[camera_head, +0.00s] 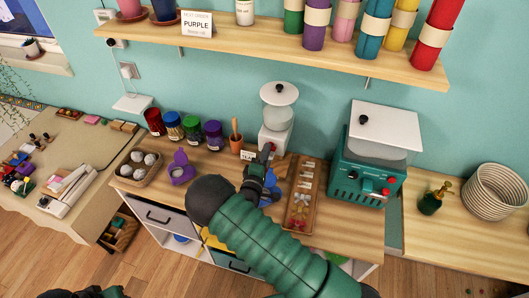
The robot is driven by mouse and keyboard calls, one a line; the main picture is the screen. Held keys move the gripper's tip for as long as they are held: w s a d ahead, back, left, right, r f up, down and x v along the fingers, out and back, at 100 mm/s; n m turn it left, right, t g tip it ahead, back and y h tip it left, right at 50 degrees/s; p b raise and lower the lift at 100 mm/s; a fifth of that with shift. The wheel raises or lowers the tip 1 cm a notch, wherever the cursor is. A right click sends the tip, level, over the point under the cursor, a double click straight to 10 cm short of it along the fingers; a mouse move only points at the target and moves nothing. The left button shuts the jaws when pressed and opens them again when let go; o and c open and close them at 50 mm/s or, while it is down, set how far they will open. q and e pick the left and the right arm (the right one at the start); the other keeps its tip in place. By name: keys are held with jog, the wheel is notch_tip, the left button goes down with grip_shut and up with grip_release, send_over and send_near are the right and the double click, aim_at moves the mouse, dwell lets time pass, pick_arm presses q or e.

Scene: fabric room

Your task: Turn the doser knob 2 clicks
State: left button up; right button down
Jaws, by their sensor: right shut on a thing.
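The doser (277,118) is a white dispenser with a clear hopper and a round white lid with a dark knob on top. It stands upright at the back of the wooden counter, below the shelf. My right gripper (265,154) reaches the lower front of the doser and is shut on its front knob. The jaws and wrist hide most of that knob, so I cannot tell how far it is turned. Something blue shows just beneath the right wrist. Dark parts of my left arm (92,292) show at the bottom left edge, and its jaws cannot be made out.
A wooden tray of small pieces (302,194) lies right of my wrist. A green machine (366,165) stands farther right. The shelf (300,50) overhangs behind.

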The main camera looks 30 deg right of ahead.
jog(key=m+b, duration=0.2)
jog(key=m, duration=0.1)
jog(key=m+b, duration=0.1)
jog(key=m, duration=0.1)
jog(key=shift+s+d+f, duration=0.2)
jog(key=shift+s+d, duration=0.1)
jog(key=shift+d, duration=0.1)
jog(key=m+b, duration=0.3)
jog(key=m, duration=0.1)
jog(key=shift+s+f+m, duration=0.1)
jog(key=shift+m, duration=0.2)
jog(key=m+b, duration=0.2)
jog(key=m, duration=0.1)
jog(key=shift+m, duration=0.3)
jog(key=shift+a+m+b, duration=0.1)
jog(key=shift+m+b, duration=1.65)
jog(key=shift+m, duration=0.35)
jog(key=c, duration=1.6)
grip_release()
jog(key=shift+c, duration=0.2)
jog(key=shift+o, duration=0.5)
jog(key=shift+r, duration=0.25)
jog(key=shift+w+r, duration=0.1)
jog(key=shift+w, duration=0.1)
